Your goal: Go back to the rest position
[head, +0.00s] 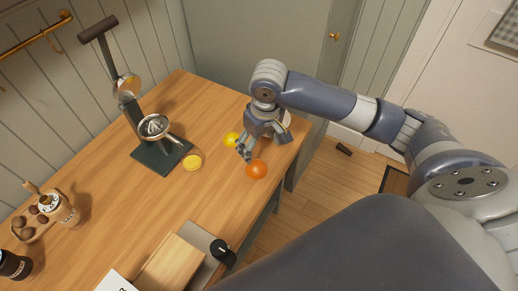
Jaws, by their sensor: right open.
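My right gripper (244,153) is over the right end of the wooden table (225,199), pointing down, open and empty. An orange (257,169) lies on the table just beside its fingertips. A yellow fruit (232,140) lies at the gripper's other side, partly behind the fingers. I cannot tell whether the fingers touch either one. Something pale behind the gripper is mostly hidden. My left gripper is not in view.
A jar and small round items (45,205) are at left. The table's middle is clear.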

